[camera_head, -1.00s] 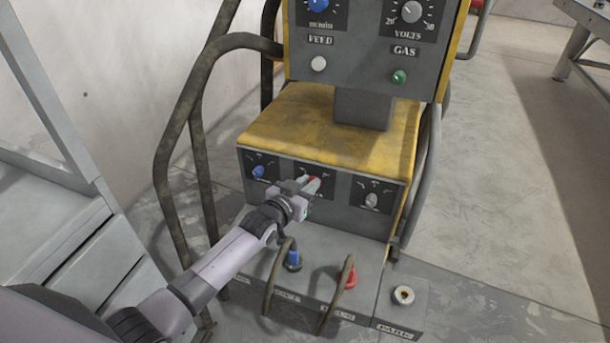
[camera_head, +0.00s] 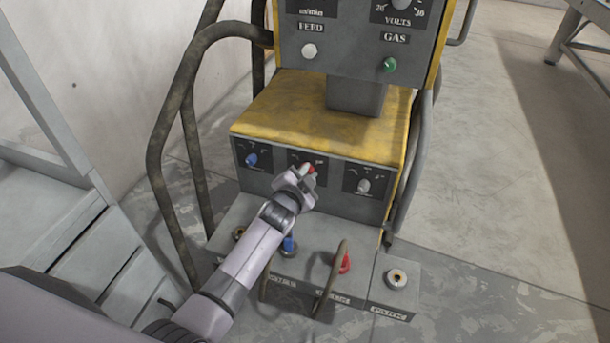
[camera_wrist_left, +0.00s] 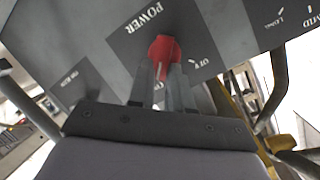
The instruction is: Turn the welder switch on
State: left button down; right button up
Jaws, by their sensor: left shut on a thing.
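The welder (camera_head: 320,115) has a lower front panel with three switches. The red power switch (camera_wrist_left: 163,52) sits in the middle, on a dark plate marked POWER in the left wrist view. Only its red tip (camera_head: 310,168) shows in the head view. My left gripper (camera_head: 303,176) is at this switch. Its two fingers (camera_wrist_left: 162,85) are shut on the red knob, one on each side. The knob's pointer and exact setting are partly hidden by the fingers. My right gripper is not in view.
A blue knob (camera_head: 251,159) is left of the red switch and a grey knob (camera_head: 364,186) right of it. Below are a blue plug (camera_head: 288,244), a red plug (camera_head: 342,262) with a cable, and a round socket (camera_head: 397,278). A grey cabinet (camera_head: 90,250) stands at left.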

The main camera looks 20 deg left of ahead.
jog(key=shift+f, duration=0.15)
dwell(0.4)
pick_arm(q)
jog(key=c, duration=1.1)
grip_release()
jog(key=shift+o, duration=0.2)
